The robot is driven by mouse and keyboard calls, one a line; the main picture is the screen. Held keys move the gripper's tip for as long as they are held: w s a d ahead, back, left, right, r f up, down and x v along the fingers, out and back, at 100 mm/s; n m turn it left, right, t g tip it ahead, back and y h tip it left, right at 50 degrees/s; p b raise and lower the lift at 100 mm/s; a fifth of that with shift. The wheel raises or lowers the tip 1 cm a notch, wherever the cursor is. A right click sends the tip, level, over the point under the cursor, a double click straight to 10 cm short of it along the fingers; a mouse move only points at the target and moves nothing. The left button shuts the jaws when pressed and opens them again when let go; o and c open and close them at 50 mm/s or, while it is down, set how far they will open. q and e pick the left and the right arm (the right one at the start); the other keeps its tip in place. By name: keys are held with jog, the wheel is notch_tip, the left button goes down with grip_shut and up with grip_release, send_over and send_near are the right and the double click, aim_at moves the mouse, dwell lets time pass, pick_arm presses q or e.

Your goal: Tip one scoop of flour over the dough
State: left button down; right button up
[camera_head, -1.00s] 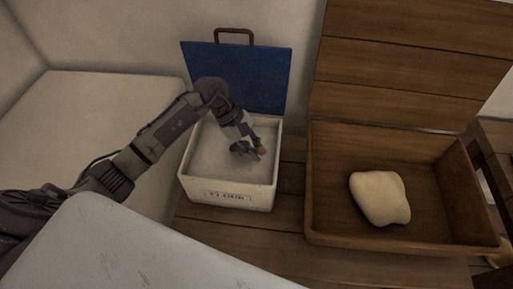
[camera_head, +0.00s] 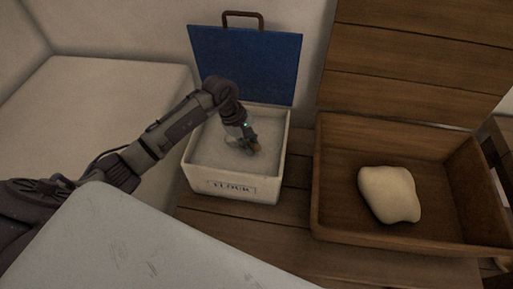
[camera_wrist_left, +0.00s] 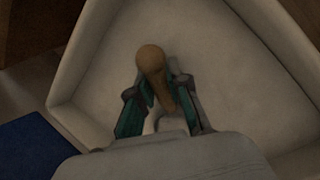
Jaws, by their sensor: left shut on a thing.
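The flour box (camera_head: 235,188) is white with a "FLOUR" label, and its blue lid (camera_head: 245,65) stands open behind it. Flour (camera_head: 212,148) fills the box. My left gripper (camera_head: 252,146) is down inside the box at its right side. In the left wrist view my left gripper (camera_wrist_left: 163,100) is shut on the wooden handle (camera_wrist_left: 151,60) of the scoop. The scoop's bowl is mostly hidden by the gripper. The pale dough (camera_head: 389,194) lies in the open wooden trough (camera_head: 335,215) to the right. My right gripper is not in view.
The trough's wooden lid (camera_head: 415,65) stands open behind it. Both containers rest on a wooden table (camera_head: 290,215). A narrow gap separates them, and the box's right wall stands beside my gripper. A pale surface (camera_head: 110,90) lies at the left.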

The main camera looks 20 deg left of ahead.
pick_arm(q)
jog(key=shift+w+a+f+y, duration=0.2)
jog(key=shift+a+f+y, duration=0.15)
jog(key=shift+a+y, duration=0.05)
jog(key=shift+r+t+y+p, duration=0.3)
jog(key=shift+r, duration=0.45)
jog(key=shift+w+a+r+y+p, duration=0.15)
jog(key=shift+r+y+p, duration=0.3)
jog(key=shift+r, duration=0.35)
jog(key=shift+t+y, duration=0.3)
jog(key=shift+y, duration=0.15)
jog(key=shift+s+d+r+p, duration=0.1)
jog(key=shift+d+r+p, duration=0.1)
jog(key=shift+r+p, duration=0.85)
jog(key=shift+s+d+r+p, duration=0.15)
jog(key=shift+r+p, duration=0.35)
jog(key=shift+r, duration=0.95)
jog(key=shift+s+d+r+p, duration=0.1)
jog(key=shift+d+r+p, duration=0.15)
jog(key=shift+r+p, duration=0.8)
jog(key=shift+r, duration=0.2)
